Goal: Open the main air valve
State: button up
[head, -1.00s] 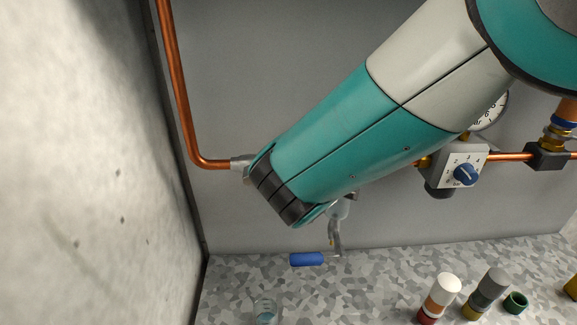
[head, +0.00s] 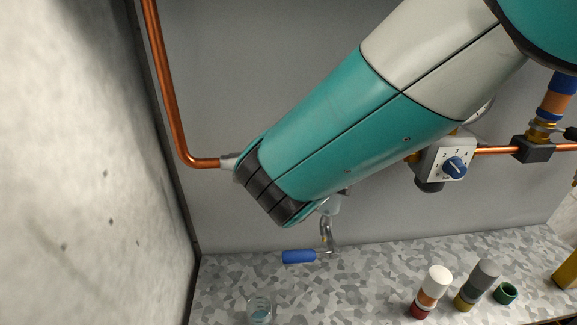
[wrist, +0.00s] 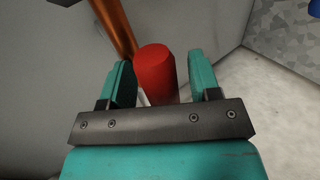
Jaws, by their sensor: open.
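My gripper (wrist: 161,68) is open in the wrist view, with one teal finger on each side of a red cylinder (wrist: 157,78), which looks like a valve handle. The red cylinder stands between the fingers, apart from the right finger; whether it touches the left one I cannot tell. A copper pipe (wrist: 115,28) runs behind it. In the head view my arm covers the gripper and the red cylinder; only a grey pipe fitting (head: 228,163) shows at the arm's left end.
A regulator with a blue knob (head: 454,168) is on the wall pipe at right. Bottles (head: 431,291), a green ring (head: 505,293) and a beaker (head: 259,308) stand on the speckled counter. A concrete wall (head: 70,160) bounds the left.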

jog(key=b+v, duration=0.3)
jog(key=v, duration=1.3)
jog(key=shift+s+d, duration=0.1)
jog(key=s+d+f+m+g, duration=0.25)
jog(key=d+m+g, duration=0.2)
jog(key=d, duration=0.35)
jog(key=s+d+f+m+g, duration=0.25)
jog(key=d+m+g, duration=0.2)
jog(key=d, duration=0.25)
jog(key=s+d+m+g+y, duration=0.2)
jog(key=s+m, duration=0.1)
jog(key=s, duration=0.3)
jog(key=shift+d+r+m, duration=0.15)
jog(key=shift+d+m, duration=0.05)
jog(key=shift+m, duration=0.1)
